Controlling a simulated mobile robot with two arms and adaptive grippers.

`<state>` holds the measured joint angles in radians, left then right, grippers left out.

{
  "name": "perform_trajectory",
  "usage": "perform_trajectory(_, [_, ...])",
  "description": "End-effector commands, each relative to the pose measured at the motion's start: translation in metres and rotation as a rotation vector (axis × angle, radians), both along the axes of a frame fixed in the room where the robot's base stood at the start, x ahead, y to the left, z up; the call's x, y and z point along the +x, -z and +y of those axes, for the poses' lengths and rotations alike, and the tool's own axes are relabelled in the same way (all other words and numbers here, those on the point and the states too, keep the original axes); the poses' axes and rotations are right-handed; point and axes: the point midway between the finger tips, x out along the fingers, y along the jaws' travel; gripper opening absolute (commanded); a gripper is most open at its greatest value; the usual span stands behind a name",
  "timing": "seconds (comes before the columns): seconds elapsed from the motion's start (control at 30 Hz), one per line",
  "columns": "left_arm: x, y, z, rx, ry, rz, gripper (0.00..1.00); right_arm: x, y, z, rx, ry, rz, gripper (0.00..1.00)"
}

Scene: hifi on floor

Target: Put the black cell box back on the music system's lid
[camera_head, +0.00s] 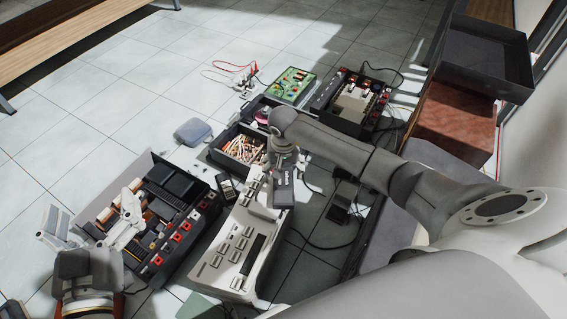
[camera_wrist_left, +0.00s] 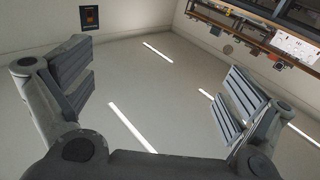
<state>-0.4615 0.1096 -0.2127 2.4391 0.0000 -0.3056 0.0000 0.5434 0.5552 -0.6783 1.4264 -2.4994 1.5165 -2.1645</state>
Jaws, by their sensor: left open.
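My left gripper (camera_head: 92,225) is open and empty, raised at the lower left, in front of the open black case. Its spread fingers also show in the left wrist view (camera_wrist_left: 158,90), with nothing between them. My right arm reaches in from the right. Its dark grey end (camera_head: 283,190) is over the far end of the off-white music system (camera_head: 232,255), which has rows of buttons. I cannot see right fingertips or whether they hold anything. A small black box-like item (camera_head: 226,186) lies beside the music system's left edge; I cannot tell if it is the cell box.
An open black case (camera_head: 150,163) full of parts stands at the left. A tray of coloured sticks (camera_head: 243,150), a green board (camera_head: 291,86) and another open device (camera_head: 350,103) lie behind. Cables cross the floor at right. Tiled floor at upper left is clear.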

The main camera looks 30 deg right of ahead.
Motion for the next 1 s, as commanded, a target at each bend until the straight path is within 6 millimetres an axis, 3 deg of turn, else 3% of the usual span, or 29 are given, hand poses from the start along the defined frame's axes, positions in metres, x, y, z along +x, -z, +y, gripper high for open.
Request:
perform_trajectory(0.3, [-0.001,0.023,0.004,0.032,-0.007,0.121,1.0,-0.002,-0.016,0.001,0.0,-0.001,0.0,0.71])
perform_trajectory(1.0, [-0.001,0.024,0.004,0.033,-0.007,0.127,1.0,-0.002,-0.016,0.001,0.0,-0.001,0.001,0.71])
